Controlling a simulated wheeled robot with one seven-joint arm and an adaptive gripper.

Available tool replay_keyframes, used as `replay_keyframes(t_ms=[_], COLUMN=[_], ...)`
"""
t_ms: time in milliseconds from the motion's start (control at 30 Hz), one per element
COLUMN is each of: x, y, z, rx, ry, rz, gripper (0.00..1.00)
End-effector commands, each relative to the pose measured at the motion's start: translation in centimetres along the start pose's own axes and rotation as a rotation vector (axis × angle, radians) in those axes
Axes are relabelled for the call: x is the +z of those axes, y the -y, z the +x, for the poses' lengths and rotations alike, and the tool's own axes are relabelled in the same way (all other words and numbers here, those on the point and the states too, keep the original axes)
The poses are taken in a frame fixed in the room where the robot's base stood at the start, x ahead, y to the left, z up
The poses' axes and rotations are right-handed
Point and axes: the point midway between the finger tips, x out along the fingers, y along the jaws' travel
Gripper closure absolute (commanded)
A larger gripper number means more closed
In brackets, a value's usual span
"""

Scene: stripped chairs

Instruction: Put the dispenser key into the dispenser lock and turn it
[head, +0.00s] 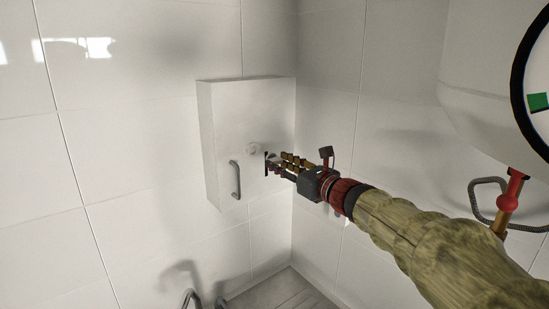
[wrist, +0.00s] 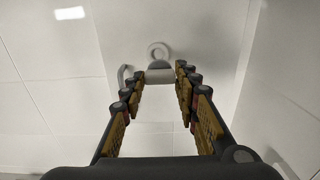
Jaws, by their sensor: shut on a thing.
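The dispenser is a white box (head: 222,125) on the tiled wall in the head view. Its lock is a small round pale knob (head: 253,149) on the front face; in the wrist view the lock (wrist: 158,50) is a ring straight ahead of the fingertips. My gripper (head: 272,161) is close in front of the dispenser, just right of the lock. In the wrist view my gripper (wrist: 158,74) is shut on a small grey piece, the dispenser key (wrist: 158,72). The key is mostly hidden by the fingers in the head view. I cannot tell whether its tip touches or enters the lock.
A grey curved handle (head: 235,179) stands out from the dispenser front, left of and below the lock; it also shows in the wrist view (wrist: 122,76). A white fixture (head: 480,70) is at the right. Metal fittings (head: 190,299) are at the bottom.

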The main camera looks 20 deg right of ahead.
Motion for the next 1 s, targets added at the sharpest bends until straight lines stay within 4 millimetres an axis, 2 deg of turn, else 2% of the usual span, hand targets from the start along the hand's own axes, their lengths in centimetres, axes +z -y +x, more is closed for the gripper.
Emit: replay_keyframes(t_ms=[633, 1000], x=[-0.1, 0.1], y=[-0.3, -0.4], z=[-0.3, 3.2], rx=[0.009, 0.011], ry=[0.009, 0.008], rz=[-0.003, -0.001], gripper=[1.0, 1.0])
